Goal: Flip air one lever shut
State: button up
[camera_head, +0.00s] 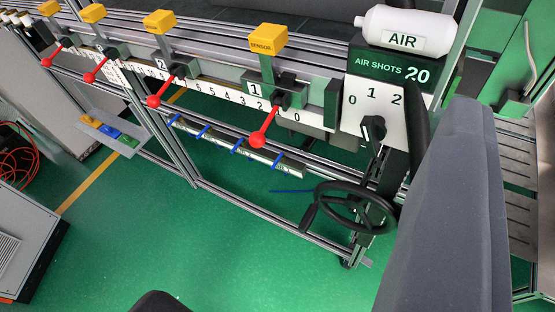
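A black selector lever (373,130) sits on a white panel marked 0, 1 and 2, under a green "AIR SHOTS 20" sign and a white AIR cylinder (404,34). Its handle points down, and I cannot tell its exact setting. To its left, a red-ball lever (262,131) slants down-left beside a plate marked 1, below a yellow SENSOR block (267,38). A large smooth dark grey shape (450,210) fills the right side and looks like mine; a dark edge shows at the bottom. I cannot make out my fingertips. Nothing of mine visibly touches either lever.
More red-ball levers, one beside plate 2 (161,88), line the rail to the left. A black handwheel (352,207) is below the panel. A grey cabinet (28,245) stands at lower left. Green floor (215,250) lies open in the middle.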

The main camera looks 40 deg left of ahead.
aim_at(282, 154)
jog(key=z, duration=1.7)
jog(key=k, duration=1.45)
jog(key=u, duration=1.7)
jog(key=i, duration=1)
jog(key=u, duration=0.05)
